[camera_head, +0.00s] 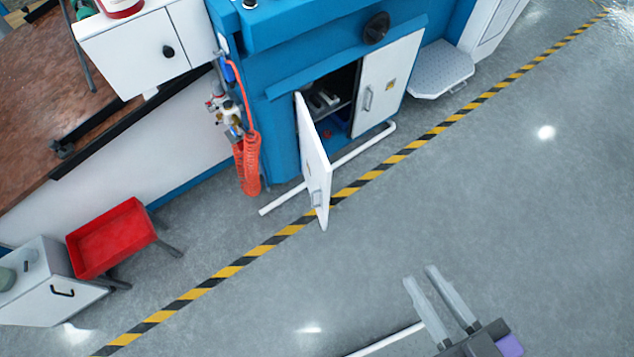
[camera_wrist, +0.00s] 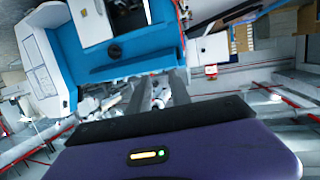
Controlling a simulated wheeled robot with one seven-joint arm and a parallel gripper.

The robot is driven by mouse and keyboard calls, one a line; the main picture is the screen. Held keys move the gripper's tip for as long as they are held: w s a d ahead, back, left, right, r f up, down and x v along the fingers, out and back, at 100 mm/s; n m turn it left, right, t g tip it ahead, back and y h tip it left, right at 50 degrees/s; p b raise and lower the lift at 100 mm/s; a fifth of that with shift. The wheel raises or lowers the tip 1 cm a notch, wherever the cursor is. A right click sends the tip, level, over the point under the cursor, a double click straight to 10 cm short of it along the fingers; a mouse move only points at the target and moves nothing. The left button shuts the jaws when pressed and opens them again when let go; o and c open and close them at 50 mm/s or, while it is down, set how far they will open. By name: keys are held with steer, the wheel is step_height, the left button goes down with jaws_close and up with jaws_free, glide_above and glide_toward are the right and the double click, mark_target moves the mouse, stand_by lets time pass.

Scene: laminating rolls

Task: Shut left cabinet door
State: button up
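The left cabinet door (camera_head: 313,163) is white and swung wide open from the blue machine, its free edge reaching out over the striped floor line. A handle shows low on it. The right cabinet door (camera_head: 380,85) is white and shut. Dark shelves with some objects show in the open cabinet (camera_head: 328,102). My gripper (camera_head: 419,274) is at the lower right of the head view, apart from the door, with its two fingers spread and nothing between them. In the wrist view my gripper (camera_wrist: 158,84) points towards the blue machine (camera_wrist: 110,57), which looks upside down.
A coiled orange hose (camera_head: 247,165) hangs left of the cabinet. A white bar (camera_head: 275,205) runs low in front of it. A red tray (camera_head: 110,238) and a white cabinet (camera_head: 50,295) stand at the left. The grey floor (camera_head: 530,200) at the right is clear.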

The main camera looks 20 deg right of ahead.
steer(key=w+a+f+n+y+b, duration=0.1)
steer(key=w+a+f+b, duration=0.1)
steer(key=w+f+b, duration=0.1)
steer(key=w+a+f+n+y+b, duration=0.1)
steer(key=w+a+f+n+b, duration=0.1)
steer(key=f, duration=0.4)
steer(key=w+a+f+n+b, duration=0.1)
steer(key=w+a+f+b, duration=0.2)
steer(key=w+f+b, duration=0.1)
steer(key=shift+f+t+y+b, duration=0.3)
steer(key=shift+t+y+b, duration=0.05)
steer(key=shift+t+y, duration=0.05)
jaws_close()
steer(key=w+a+f+n+h+b, duration=0.2)
steer(key=w+a+f+n+b, duration=0.25)
steer(key=w+f+b, duration=0.35)
steer(key=w+a+f+n+h+b, duration=0.1)
steer(key=w+a+f+n+b, duration=0.2)
steer(key=w+f+n+b, duration=0.5)
steer(key=w+d+f+m+t+h, duration=0.1)
steer(key=w+d+h, duration=0.4)
steer(key=w+d, duration=0.6)
steer(key=shift+d+m+h, duration=0.3)
steer(key=shift+d+m, duration=0.25)
steer(key=shift+d, duration=0.05)
